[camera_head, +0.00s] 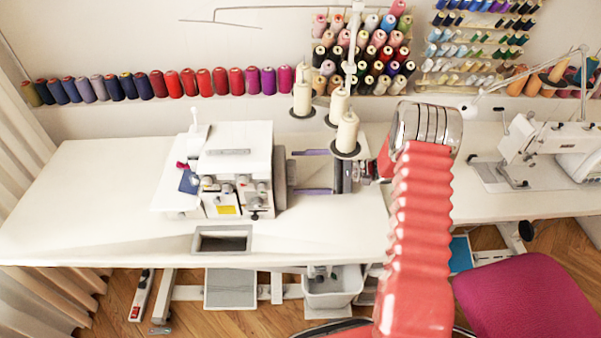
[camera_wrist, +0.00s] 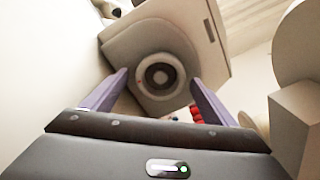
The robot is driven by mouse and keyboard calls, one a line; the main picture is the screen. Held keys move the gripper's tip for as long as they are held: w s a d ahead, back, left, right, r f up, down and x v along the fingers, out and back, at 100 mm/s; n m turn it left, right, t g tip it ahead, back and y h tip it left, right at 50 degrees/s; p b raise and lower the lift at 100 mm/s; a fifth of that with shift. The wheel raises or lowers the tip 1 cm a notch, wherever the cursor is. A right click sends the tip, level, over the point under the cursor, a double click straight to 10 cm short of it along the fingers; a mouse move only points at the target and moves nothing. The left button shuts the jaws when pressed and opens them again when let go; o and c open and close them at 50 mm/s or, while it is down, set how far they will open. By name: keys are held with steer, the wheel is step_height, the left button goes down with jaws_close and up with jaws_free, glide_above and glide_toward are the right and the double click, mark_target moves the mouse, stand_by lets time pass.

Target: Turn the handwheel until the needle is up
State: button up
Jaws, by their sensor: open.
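The white sewing machine (camera_head: 238,150) stands on the left table, its coloured thread parts facing front. Its handwheel (camera_wrist: 157,76), a pale round knob with dark rings, is on the machine's end face in the wrist view. My gripper (camera_head: 294,172) is at the machine's right side, with its two purple fingers pointing left at the wheel. In the wrist view my gripper (camera_wrist: 158,78) is open, with one finger on either side of the wheel. I cannot tell whether the fingers touch it. The needle is too small to make out.
Cream thread cones (camera_head: 346,133) on a stand are close behind my arm. The table (camera_head: 90,200) is clear left of the machine. Another sewing machine (camera_head: 550,140) stands on the right table. A magenta chair (camera_head: 530,300) is at front right.

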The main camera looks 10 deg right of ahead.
steer(key=shift+a, duration=0.3)
steer(key=shift+c, duration=0.5)
steer(key=c, duration=0.9)
steer(key=shift+c, duration=0.2)
